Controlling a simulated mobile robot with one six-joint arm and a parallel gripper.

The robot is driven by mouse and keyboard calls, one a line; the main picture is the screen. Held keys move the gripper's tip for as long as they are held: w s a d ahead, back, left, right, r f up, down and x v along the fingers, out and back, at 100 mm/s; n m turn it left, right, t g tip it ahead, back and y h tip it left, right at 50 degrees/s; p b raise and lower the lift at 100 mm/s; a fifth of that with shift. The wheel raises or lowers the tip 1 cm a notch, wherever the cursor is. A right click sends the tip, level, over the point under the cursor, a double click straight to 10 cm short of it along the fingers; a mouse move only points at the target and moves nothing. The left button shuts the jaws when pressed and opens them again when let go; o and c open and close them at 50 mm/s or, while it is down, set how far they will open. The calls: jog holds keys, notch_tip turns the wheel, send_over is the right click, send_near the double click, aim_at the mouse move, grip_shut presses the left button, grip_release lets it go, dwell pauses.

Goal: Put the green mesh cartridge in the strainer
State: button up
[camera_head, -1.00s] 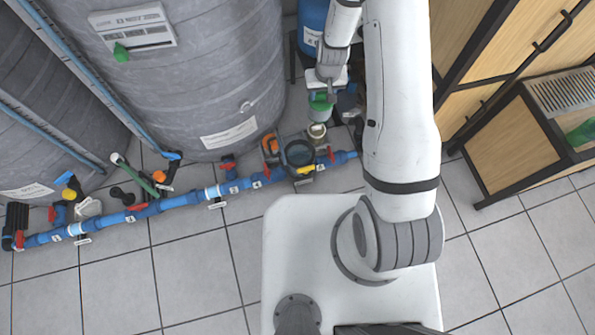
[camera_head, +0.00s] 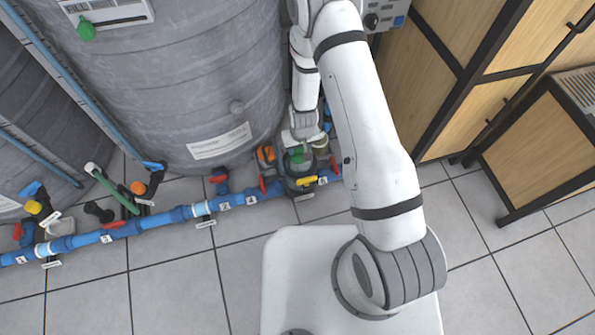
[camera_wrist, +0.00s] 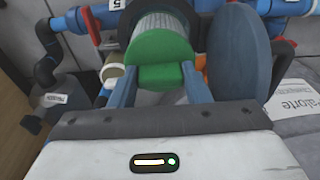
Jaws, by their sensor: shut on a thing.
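The cartridge has a green cap (camera_wrist: 165,62) and a pale ribbed mesh body (camera_wrist: 162,27). My gripper (camera_wrist: 160,84) is shut on the green cap, one finger on each side. The mesh end points to the strainer's dark round rim (camera_wrist: 128,20), which shows on both sides of the mesh. I cannot tell how far the mesh is inside it. In the head view the green cap (camera_head: 296,155) shows under my gripper (camera_head: 300,138), over the strainer (camera_head: 300,182) on the blue pipe. My wrist partly hides the strainer.
A round blue-grey disc (camera_wrist: 235,65) stands close right of the cartridge in the wrist view. A small tan-rimmed cup (camera_wrist: 113,75) is to the left. The blue pipe (camera_head: 150,220) has several valves. A large grey tank (camera_head: 180,80) rises behind.

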aim_at(300, 159)
notch_tip(300, 159, down, 8)
jog(key=b, duration=0.5)
jog(key=shift+r+b, duration=0.25)
jog(key=shift+b, duration=0.1)
jog(key=shift+f+b, duration=1.4)
jog(key=shift+f, duration=0.8)
jog(key=shift+f, duration=0.2)
jog(key=o, duration=1)
jog(key=shift+r, duration=0.1)
jog(key=r+p, duration=0.2)
jog(key=r, duration=0.2)
jog(key=s+r+p, duration=0.1)
jog(key=r+p, duration=0.2)
jog(key=r, duration=0.1)
jog(key=r+p, duration=0.2)
jog(key=r, duration=0.2)
jog(key=shift+s+d+r+p, duration=0.15)
jog(key=shift+d+p, duration=0.05)
jog(key=shift+p, duration=0.15)
